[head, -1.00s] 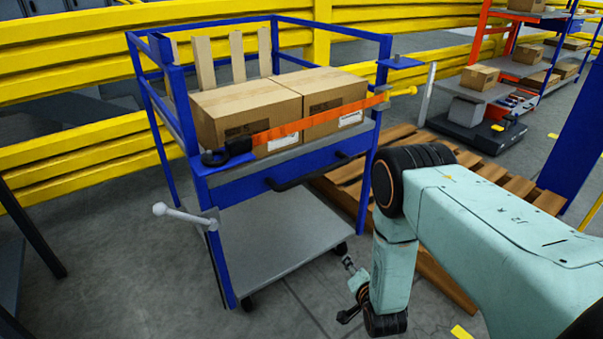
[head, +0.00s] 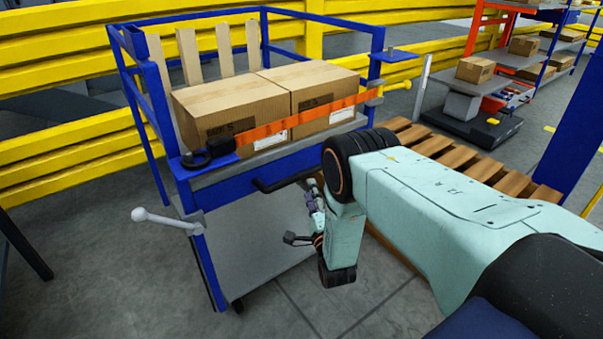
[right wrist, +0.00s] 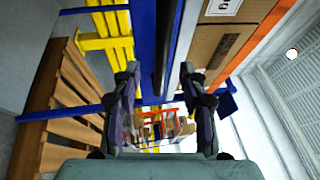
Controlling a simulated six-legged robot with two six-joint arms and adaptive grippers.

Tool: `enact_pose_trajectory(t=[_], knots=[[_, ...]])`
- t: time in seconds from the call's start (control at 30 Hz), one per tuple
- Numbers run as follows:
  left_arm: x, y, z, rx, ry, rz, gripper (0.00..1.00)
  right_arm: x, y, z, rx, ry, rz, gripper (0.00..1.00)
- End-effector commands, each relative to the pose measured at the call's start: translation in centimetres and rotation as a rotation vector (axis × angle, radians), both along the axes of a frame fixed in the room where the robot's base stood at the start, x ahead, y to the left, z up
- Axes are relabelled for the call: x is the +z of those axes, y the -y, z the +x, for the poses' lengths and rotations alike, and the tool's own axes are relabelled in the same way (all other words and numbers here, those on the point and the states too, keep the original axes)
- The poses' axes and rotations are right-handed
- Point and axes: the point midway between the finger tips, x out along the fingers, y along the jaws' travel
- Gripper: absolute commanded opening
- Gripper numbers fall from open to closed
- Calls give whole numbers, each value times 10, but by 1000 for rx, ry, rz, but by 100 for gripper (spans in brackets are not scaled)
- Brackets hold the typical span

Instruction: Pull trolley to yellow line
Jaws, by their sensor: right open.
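The blue trolley (head: 204,262) stands at the left of centre in the head view, with a grey lower deck. Its black handle (head: 276,182) crosses the front below the top shelf; the right end is hidden by my arm. My right gripper (head: 304,210) is at the handle's right part, partly hidden by my wrist. In the right wrist view the open fingers (right wrist: 160,82) have the dark handle bar (right wrist: 172,45) in the gap between them, not clamped. A yellow stripe (head: 592,200) shows at the right edge; I cannot tell if it is the line. My left gripper is out of view.
Two cartons (head: 235,108) sit on the trolley behind an orange strap (head: 300,120). A white-knobbed lever (head: 160,218) sticks out at its left front. Yellow rails (head: 60,105) run behind. A wooden pallet (head: 470,160) lies to the right. The front floor is clear.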

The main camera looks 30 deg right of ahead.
Motion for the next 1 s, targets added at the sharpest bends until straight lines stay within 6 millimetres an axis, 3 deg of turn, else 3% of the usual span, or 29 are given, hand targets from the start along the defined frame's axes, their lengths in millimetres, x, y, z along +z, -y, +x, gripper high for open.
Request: enact_pose_trajectory(t=[0.17, 0.67, 1.0], knots=[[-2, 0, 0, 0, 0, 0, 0, 2, 3, 4, 6, 20, 40, 43], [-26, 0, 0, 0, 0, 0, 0, 13, 24, 69, 9, 18, 37, 43], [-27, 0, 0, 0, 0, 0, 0, 15, 26, 75, 9, 15, 37, 43]])
